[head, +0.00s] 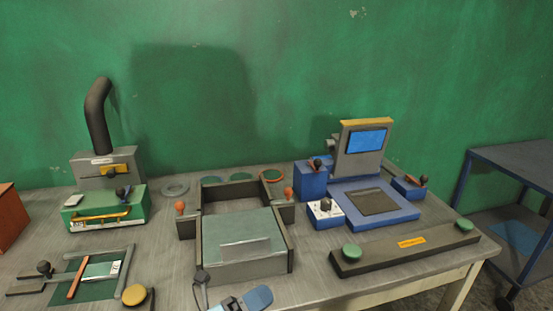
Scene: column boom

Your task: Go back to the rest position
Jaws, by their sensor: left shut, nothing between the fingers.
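My left gripper (243,299) shows only in part at the bottom edge of the head view, a small blue and grey shape in front of the grey-green box fixture. Its fingers are shut, and I see nothing held in them. The rest of my left arm is below the picture. My right gripper is not in view.
The workbench (320,291) carries a box fixture (245,268), a green unit (105,209) with a black pipe (97,115), a blue station with a screen (366,141), and a dark bar with green buttons (400,249). A blue cart (510,158) stands right, beyond a floor gap.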

